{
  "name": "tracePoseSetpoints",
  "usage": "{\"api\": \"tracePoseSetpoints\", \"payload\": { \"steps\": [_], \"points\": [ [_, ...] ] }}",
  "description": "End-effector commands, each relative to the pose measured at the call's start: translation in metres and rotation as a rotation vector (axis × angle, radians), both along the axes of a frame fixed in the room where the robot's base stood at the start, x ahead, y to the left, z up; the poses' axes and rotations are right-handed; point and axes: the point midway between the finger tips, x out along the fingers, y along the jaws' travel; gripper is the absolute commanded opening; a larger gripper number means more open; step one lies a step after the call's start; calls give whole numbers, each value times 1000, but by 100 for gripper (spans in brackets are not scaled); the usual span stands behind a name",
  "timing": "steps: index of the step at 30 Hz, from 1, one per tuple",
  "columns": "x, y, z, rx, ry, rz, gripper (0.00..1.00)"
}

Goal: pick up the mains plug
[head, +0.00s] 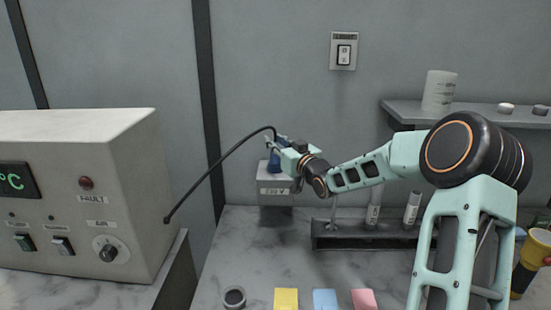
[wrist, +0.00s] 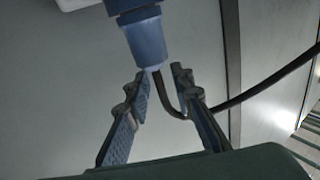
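The mains plug is a blue body with a paler tapered end, at the top middle of the wrist view (wrist: 147,40). In the head view the plug (head: 273,165) stands upright on a grey box with a label (head: 275,192), partly behind my gripper (head: 276,147). A dark cable (head: 222,161) leaves the plug and arcs down to the left. In the wrist view my gripper (wrist: 158,75) is open, its fingertips on either side of the plug's cable end, with the cable passing between the fingers. I see a gap between the fingers and the plug.
A grey control cabinet (head: 75,195) with knobs and a display stands at the left. A dark tube rack (head: 365,238) stands right of the box. A wall shelf (head: 465,115) holds a white beaker (head: 439,90).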

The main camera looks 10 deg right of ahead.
Motion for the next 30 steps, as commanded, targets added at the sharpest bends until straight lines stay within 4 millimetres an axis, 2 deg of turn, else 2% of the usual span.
{"api": "tracePoseSetpoints", "payload": {
  "steps": [1, 6, 23, 30],
  "points": [
    [0, 0, 0, 0, 0, 0, 18],
    [0, 0, 0, 0, 0, 0, 0],
    [0, 0, 2, 0, -1, 0, 0],
    [0, -1, 23, -3, -7, 0, 0]
  ]
}}
